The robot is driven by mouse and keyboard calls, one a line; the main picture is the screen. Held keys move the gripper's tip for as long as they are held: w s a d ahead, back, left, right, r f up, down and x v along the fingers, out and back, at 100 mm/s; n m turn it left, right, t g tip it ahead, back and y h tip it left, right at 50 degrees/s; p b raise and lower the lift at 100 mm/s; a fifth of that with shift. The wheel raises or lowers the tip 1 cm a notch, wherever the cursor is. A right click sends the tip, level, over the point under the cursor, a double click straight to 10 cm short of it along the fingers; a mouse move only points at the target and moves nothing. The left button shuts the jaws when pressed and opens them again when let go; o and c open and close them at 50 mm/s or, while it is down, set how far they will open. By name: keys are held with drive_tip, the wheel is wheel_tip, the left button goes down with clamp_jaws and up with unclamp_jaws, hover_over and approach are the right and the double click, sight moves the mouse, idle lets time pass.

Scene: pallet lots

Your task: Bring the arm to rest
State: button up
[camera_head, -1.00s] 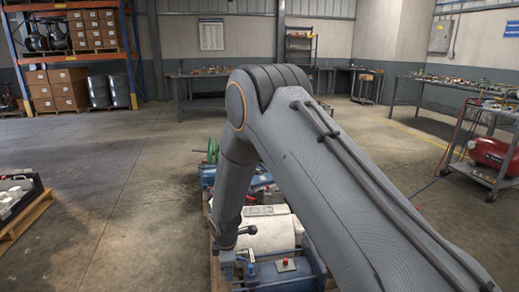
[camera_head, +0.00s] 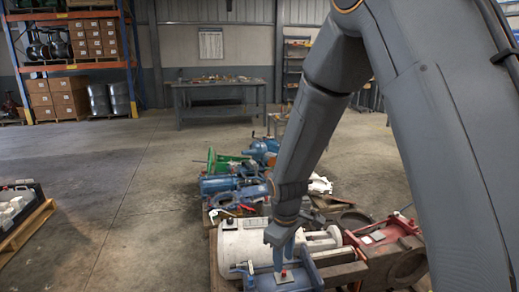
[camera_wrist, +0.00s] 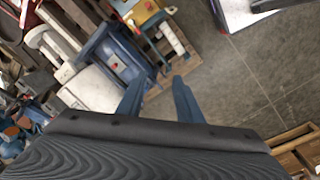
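My gripper (camera_head: 283,258) points down over the front of a pallet lot of machine parts in the head view. In the wrist view my gripper (camera_wrist: 158,88) shows two blue fingers standing apart with nothing between them. A blue part with a red button (camera_head: 286,278) lies just below the fingers in the head view; I cannot tell how wide the gap to it is. A white cylinder (camera_head: 243,243) lies beside the gripper on the left. My forearm hides some of the lot behind it.
A red machine part (camera_head: 380,237) lies right of the gripper. Blue machinery (camera_head: 230,184) and a green part (camera_head: 228,160) stand behind. A second pallet (camera_head: 25,230) bears a black bin at left. A workbench (camera_head: 220,83) stands at the back.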

drive_tip(key=s+d+r+m+p, duration=0.2)
drive_tip(key=s+d+r+m, duration=0.3)
drive_tip(key=s, duration=0.5)
drive_tip(key=s+d+r+m+g+p, duration=0.1)
drive_tip(key=s+d+r+m+p, duration=0.1)
drive_tip(key=s+d+r+m, duration=0.3)
drive_tip(key=s+d+r, duration=0.2)
drive_tip(key=s+r, duration=0.2)
drive_tip(key=s, duration=0.1)
drive_tip(key=shift+d+m+p, duration=0.25)
drive_tip(key=shift+m+p, duration=0.05)
drive_tip(key=shift+p, duration=0.05)
drive_tip(key=shift+w, duration=0.1)
drive_tip(key=shift+c, duration=0.2)
